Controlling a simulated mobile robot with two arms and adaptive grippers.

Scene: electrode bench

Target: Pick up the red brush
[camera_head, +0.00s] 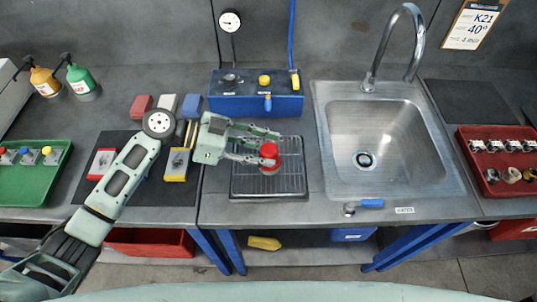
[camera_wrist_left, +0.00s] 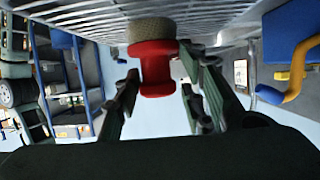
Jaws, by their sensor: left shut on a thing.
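The red brush (camera_head: 270,151) has a round red handle and a tan bristle head. It is upright over the black drying rack (camera_head: 290,188). My left gripper (camera_head: 264,147) reaches in from the left, its fingers shut on the brush handle. In the left wrist view, the red handle (camera_wrist_left: 155,68) sits between the fingers of the gripper (camera_wrist_left: 160,84), with the bristles against or very near the wire grid. I cannot tell whether there is a gap. My right gripper is not in view.
A blue control box (camera_head: 256,103) with a gauge stands behind the rack. The steel sink (camera_head: 333,165) is to the right. A green tray (camera_head: 30,187) is far left, a red tray (camera_head: 470,160) far right.

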